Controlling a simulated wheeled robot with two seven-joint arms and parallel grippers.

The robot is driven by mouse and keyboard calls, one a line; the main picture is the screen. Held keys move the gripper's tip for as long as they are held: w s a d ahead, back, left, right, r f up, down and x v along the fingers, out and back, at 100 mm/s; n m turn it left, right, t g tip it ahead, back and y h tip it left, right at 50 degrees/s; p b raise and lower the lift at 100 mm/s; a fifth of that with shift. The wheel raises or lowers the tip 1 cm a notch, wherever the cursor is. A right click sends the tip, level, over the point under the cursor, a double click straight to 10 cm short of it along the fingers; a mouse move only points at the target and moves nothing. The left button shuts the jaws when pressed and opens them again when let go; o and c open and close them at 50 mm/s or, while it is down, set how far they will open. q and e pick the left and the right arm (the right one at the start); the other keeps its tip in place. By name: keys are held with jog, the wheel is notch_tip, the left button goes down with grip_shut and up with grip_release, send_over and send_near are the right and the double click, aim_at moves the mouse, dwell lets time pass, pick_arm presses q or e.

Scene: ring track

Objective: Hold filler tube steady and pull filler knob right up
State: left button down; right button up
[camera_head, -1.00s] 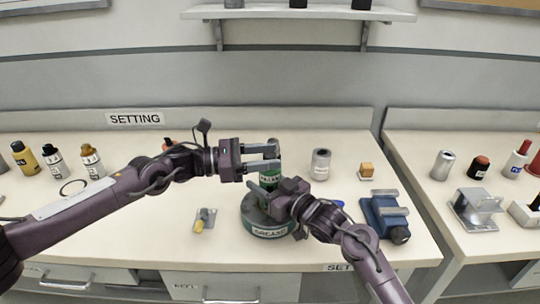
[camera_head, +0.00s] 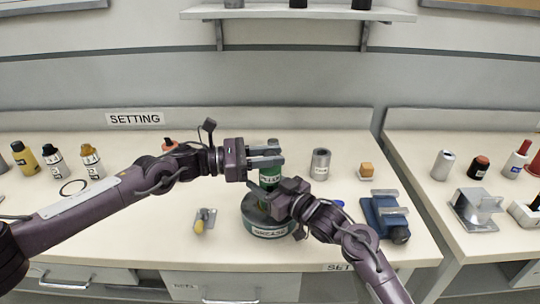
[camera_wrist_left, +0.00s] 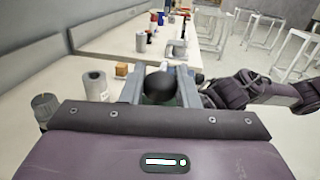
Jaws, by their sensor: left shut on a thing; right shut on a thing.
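The green filler tube (camera_head: 270,173), with a white label, stands upright on a round dark base (camera_head: 270,232) marked GREASE. My left gripper (camera_head: 275,156) comes in from the left at the tube's top and is shut on the filler knob. The knob shows as a dark round ball (camera_wrist_left: 160,86) between its two fingers in the left wrist view; the fingers mostly hide it in the head view. My right gripper (camera_head: 268,203) is lower, at the tube just above the base, and is shut on the tube. Its fingertips are mostly hidden.
A grey cylinder (camera_head: 320,164) and an orange block (camera_head: 366,170) stand right of the tube. A blue fixture (camera_head: 384,214) is farther right. A small grey and yellow part (camera_head: 204,220) lies left of the base. Bottles (camera_head: 53,161) stand at the far left.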

aim_at(266, 152)
pick_arm(q)
notch_tip(266, 152, up, 5)
jog(key=shift+r, duration=0.1)
jog(key=shift+w, duration=0.1)
pick_arm(e)
jog(key=shift+f, duration=0.1)
pick_arm(q)
jog(key=c, duration=1.1)
grip_release()
jog(key=shift+a, duration=0.1)
jog(key=shift+a, duration=0.35)
jog(key=a, duration=0.3)
jog(key=s+a, duration=0.1)
jog(key=a, duration=0.3)
jog(key=s+a, duration=0.1)
jog(key=a, duration=0.3)
